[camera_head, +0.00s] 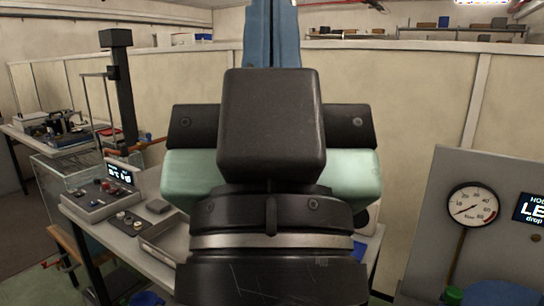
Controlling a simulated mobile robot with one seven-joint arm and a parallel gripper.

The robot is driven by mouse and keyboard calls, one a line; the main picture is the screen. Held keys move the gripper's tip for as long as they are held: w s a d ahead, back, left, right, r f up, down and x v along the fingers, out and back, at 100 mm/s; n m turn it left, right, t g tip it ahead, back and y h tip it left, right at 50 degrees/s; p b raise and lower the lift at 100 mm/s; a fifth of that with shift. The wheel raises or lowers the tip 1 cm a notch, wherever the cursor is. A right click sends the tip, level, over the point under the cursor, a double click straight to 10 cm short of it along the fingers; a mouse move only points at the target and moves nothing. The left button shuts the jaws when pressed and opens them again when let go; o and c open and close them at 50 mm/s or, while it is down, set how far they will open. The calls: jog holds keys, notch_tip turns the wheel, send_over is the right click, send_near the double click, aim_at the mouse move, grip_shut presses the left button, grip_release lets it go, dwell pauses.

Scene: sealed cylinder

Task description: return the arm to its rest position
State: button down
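My arm's end stands upright, large and close, in the middle of the head view. It shows a dark lower joint with a pale metal ring, mint-green sides and a black block in front. My gripper (271,35) appears to be the part at the top, where two blue upright pieces stand side by side behind the block. Their upper ends run out of the picture. I cannot tell for certain that they are the fingers, or whether they are open or shut. No held object shows.
A bench (85,212) with a control box (100,198) is at left, partly hidden by my arm. A dark post (122,90) rises behind it. A grey panel (440,200) with a pressure gauge (473,205) and a display (530,208) stands at right. A beige partition (420,105) spans the back.

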notch_tip(320, 180, up, 13)
jog(key=p, duration=1.1)
jog(key=shift+r, duration=0.15)
